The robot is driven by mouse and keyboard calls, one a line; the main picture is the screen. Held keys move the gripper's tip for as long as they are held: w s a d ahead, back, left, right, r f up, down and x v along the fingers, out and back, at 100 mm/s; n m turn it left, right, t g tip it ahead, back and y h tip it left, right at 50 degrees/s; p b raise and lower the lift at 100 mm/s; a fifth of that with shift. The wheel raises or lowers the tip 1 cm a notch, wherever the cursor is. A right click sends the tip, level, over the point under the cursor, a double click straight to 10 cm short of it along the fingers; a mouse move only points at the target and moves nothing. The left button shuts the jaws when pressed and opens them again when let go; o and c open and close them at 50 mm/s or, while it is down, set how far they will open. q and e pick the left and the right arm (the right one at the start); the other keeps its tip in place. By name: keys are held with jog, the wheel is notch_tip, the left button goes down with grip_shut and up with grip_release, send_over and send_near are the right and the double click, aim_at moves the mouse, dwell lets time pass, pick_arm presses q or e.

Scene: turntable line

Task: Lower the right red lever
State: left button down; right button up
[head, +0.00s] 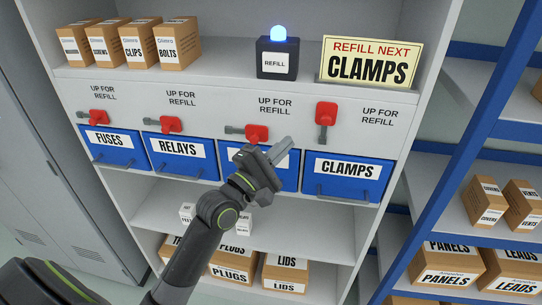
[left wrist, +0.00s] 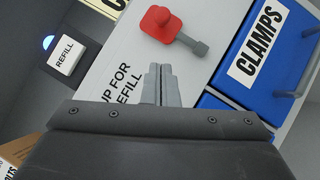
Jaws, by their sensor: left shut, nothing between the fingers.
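The right red lever (head: 326,112) is on the white panel above the blue CLAMPS bin (head: 345,190). Its red part stands upright, with the grey stub at its lower end. It also shows in the left wrist view (left wrist: 168,24), beyond my fingertips, with the grey stub towards the bin. My left gripper (head: 286,146) is shut and empty, to the left of and below this lever in the head view. In the left wrist view its fingertips (left wrist: 160,75) are apart from the lever. My right gripper is not in view.
The other three red levers (head: 98,117), (head: 170,124), (head: 256,133) lie sideways. My left gripper partly covers the third lever's bin (head: 235,172). A yellow REFILL NEXT CLAMPS sign (head: 369,83) and a blue-lit REFILL box (head: 277,45) stand above.

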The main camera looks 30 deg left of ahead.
aim_at(325, 127)
pick_arm(q)
jog(key=shift+w+d+r+p, duration=0.3)
jog(key=shift+w+d+r, duration=0.15)
jog(key=shift+w+d, duration=0.3)
jog(key=shift+w+d+r+p, duration=0.3)
jog(key=shift+w+d+r, duration=0.2)
jog(key=shift+w+d, duration=0.25)
jog(key=shift+w+d+r+p, duration=0.3)
jog(key=shift+w+d+r, duration=0.15)
jog(key=shift+w+d, duration=0.3)
jog(key=shift+w+a, duration=0.15)
jog(key=shift+w, duration=0.1)
